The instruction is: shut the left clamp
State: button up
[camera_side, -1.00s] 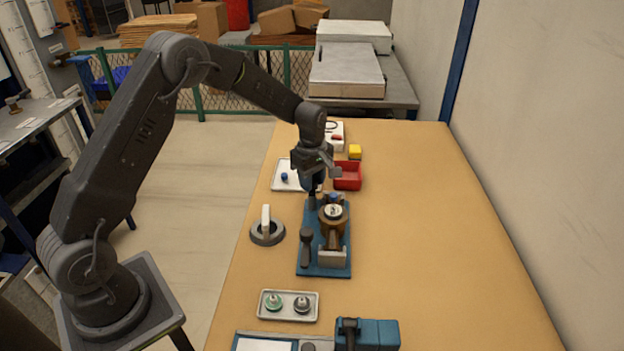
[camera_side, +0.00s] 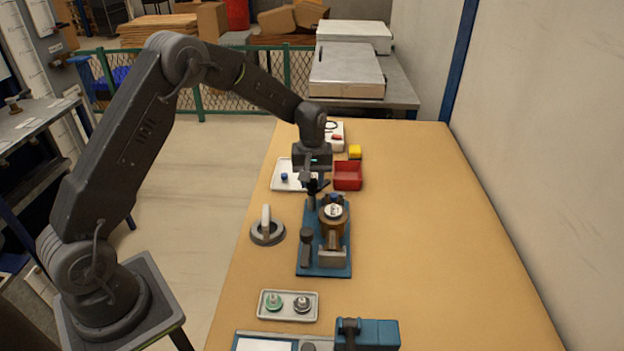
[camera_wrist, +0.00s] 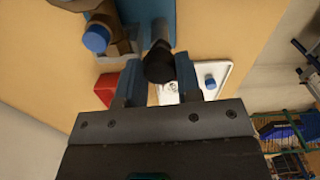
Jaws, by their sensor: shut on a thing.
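The blue fixture (camera_side: 311,268) stands on the bench with a round brass-brown meter (camera_side: 333,228) in it. A clamp with a dark handle (camera_side: 306,247) is at its near left, its knob up. My gripper (camera_side: 313,186) is at the far left end of the fixture. In the wrist view my gripper (camera_wrist: 158,82) has its two blue-grey fingers on either side of a black knob (camera_wrist: 158,62), shut on it. The knob's lever runs toward the blue base (camera_wrist: 158,12). Which clamp this lever belongs to is hard to tell, as the fingers partly hide it.
A red bin (camera_side: 348,176) and a white tray (camera_side: 281,184) with a blue piece lie just beyond my gripper. A small tray (camera_side: 264,311) is nearer. The bench's right side is clear.

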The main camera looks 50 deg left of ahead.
aim_at(312, 181)
jog(key=m, duration=0.5)
jog(key=shift+m, duration=2.5)
jog(key=o, duration=0.9)
jog(key=shift+o, duration=0.2)
notch_tip(312, 181, up, 14)
